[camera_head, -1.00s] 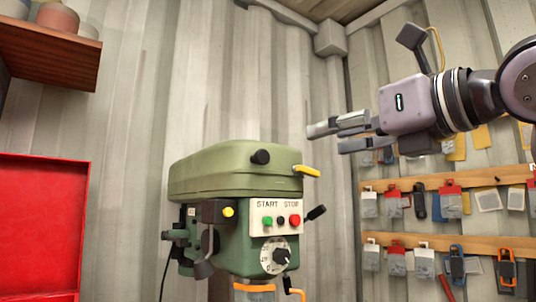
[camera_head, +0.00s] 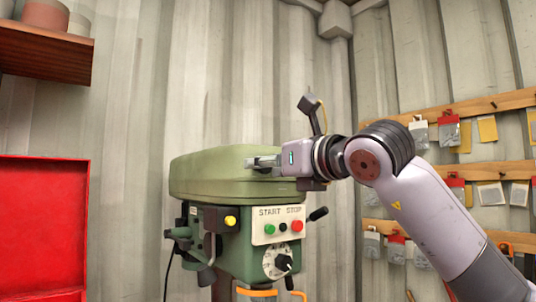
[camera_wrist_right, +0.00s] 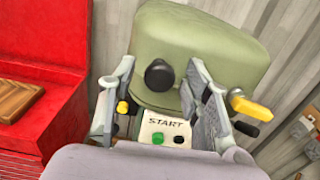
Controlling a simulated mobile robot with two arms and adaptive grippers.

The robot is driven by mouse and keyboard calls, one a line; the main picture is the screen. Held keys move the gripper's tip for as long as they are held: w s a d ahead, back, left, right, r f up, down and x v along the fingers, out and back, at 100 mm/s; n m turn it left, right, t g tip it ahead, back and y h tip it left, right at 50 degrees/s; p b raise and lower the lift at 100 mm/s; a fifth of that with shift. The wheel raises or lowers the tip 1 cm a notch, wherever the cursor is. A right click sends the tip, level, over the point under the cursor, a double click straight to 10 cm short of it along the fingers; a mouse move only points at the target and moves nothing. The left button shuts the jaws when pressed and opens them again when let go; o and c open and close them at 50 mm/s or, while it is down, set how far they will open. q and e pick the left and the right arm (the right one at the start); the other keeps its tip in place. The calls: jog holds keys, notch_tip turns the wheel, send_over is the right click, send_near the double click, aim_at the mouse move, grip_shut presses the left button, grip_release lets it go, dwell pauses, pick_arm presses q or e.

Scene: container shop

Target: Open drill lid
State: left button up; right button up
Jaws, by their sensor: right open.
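The green drill (camera_head: 240,235) stands in front of the corrugated wall, with a START/STOP panel (camera_head: 277,225) on its front. Its rounded green lid (camera_head: 215,172) is closed on top. My right gripper (camera_head: 262,162) is at the front of the lid, with its fingers pointing at it. In the right wrist view the lid (camera_wrist_right: 200,35) fills the upper middle, and the black knob (camera_wrist_right: 159,74) on its front lies between the open fingers of the right gripper (camera_wrist_right: 157,85). I cannot tell whether a finger touches it. A yellow handle (camera_wrist_right: 250,108) is right of the fingers. My left gripper is not in view.
A red cabinet (camera_head: 42,225) stands at the left, below a wooden shelf (camera_head: 45,50) with pots. Wooden rails (camera_head: 455,110) with hanging packets line the right wall. The space above the lid is clear.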

jog(key=shift+w+a, duration=0.1)
jog(key=shift+w, duration=0.05)
grip_shut()
dwell(0.6)
